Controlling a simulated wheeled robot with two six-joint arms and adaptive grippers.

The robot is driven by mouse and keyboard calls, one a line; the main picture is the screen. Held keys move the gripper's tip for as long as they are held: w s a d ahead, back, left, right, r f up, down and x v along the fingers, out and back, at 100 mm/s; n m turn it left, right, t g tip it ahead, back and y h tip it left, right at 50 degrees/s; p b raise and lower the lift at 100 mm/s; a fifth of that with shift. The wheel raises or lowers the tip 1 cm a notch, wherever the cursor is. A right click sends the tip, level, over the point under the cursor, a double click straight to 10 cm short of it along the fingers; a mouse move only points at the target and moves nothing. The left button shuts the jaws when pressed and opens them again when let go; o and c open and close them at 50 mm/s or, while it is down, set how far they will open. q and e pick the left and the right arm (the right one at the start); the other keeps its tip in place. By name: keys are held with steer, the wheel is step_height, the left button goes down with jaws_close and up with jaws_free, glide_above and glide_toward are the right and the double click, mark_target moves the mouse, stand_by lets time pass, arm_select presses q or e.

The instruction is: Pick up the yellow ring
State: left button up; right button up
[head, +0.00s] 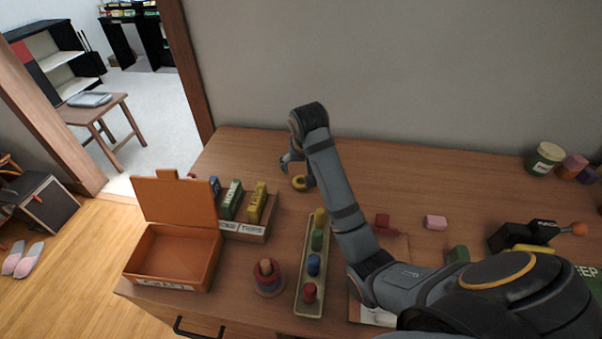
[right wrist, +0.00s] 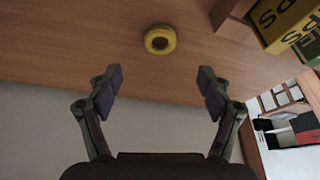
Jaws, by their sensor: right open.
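The yellow ring (head: 299,183) lies flat on the wooden table, toward its back edge. In the right wrist view the yellow ring (right wrist: 160,40) shows whole, with its hole visible, beyond the fingertips and roughly centred between them. My right gripper (head: 295,166) is close to the ring in the head view, and its fingers partly cover the area around it. In the right wrist view my right gripper (right wrist: 161,80) has its two fingers spread wide with nothing between them. The ring is apart from both fingers. My left gripper does not show.
A wooden rack (head: 243,231) with upright coloured blocks stands left of the ring. A long tray (head: 299,287) of coloured pegs, a stacking-ring toy (head: 268,277) and an open orange box (head: 133,268) are nearer. Red (head: 382,220) and pink (head: 436,222) blocks lie right of my arm.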

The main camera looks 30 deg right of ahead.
mark_target(302, 185)
steer(key=x, duration=0.4)
steer(key=shift+s+f, duration=0.1)
steer(key=shift+f, duration=0.05)
steer(key=shift+w+f, duration=0.25)
steer(key=shift+f, duration=0.3)
steer(key=b+x, duration=0.1)
steer(key=x, duration=0.3)
steer(key=shift+s, duration=0.15)
steer(key=shift+w+f, duration=0.2)
steer(key=shift+f, duration=0.2)
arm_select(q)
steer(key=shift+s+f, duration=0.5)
arm_select(e)
steer(key=shift+c, duration=0.2)
steer(key=c, duration=0.9)
